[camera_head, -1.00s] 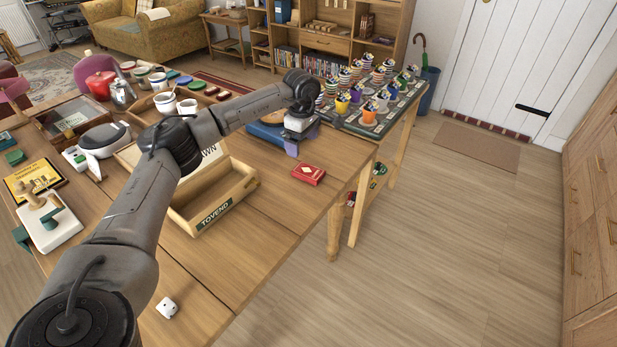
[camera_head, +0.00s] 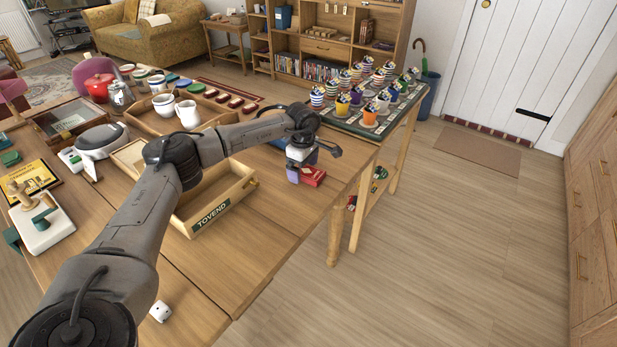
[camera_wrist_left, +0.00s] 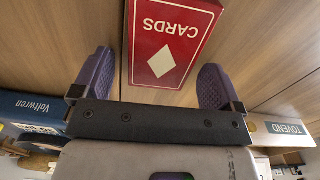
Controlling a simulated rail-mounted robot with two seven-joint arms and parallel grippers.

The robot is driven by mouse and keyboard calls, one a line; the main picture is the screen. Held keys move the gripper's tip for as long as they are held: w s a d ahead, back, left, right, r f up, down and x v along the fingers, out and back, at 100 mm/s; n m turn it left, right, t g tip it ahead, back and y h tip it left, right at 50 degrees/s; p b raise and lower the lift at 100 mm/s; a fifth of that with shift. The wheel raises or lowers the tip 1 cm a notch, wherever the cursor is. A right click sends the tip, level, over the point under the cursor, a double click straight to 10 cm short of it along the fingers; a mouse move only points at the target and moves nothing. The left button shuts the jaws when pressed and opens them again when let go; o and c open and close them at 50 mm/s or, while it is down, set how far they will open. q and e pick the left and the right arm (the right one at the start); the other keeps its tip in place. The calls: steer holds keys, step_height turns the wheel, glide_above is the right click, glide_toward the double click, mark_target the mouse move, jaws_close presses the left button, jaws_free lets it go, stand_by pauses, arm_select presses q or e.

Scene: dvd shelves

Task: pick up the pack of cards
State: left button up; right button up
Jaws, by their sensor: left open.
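The pack of cards (camera_head: 313,176) is a red box lying flat on the wooden table near its right edge. In the left wrist view the pack (camera_wrist_left: 172,42) shows the word CARDS and a white diamond. My left gripper (camera_head: 297,172) is close beside the pack in the head view and partly overlaps its left end. In the wrist view the purple fingers of the left gripper (camera_wrist_left: 155,82) are apart, with the near end of the pack between them in the picture. Whether they touch it cannot be told. My right gripper is not in view.
A wooden tray marked TOVEND (camera_head: 212,212) stands left of the pack; it also shows in the wrist view (camera_wrist_left: 285,128). A blue box (camera_wrist_left: 35,107) lies at the wrist view's left. Several striped cups (camera_head: 369,118) stand behind. A white die (camera_head: 160,311) lies at front.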

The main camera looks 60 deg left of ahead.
arm_select(q)
steer(key=shift+f, duration=0.15)
steer(key=c, duration=1)
steer(key=shift+c, duration=0.2)
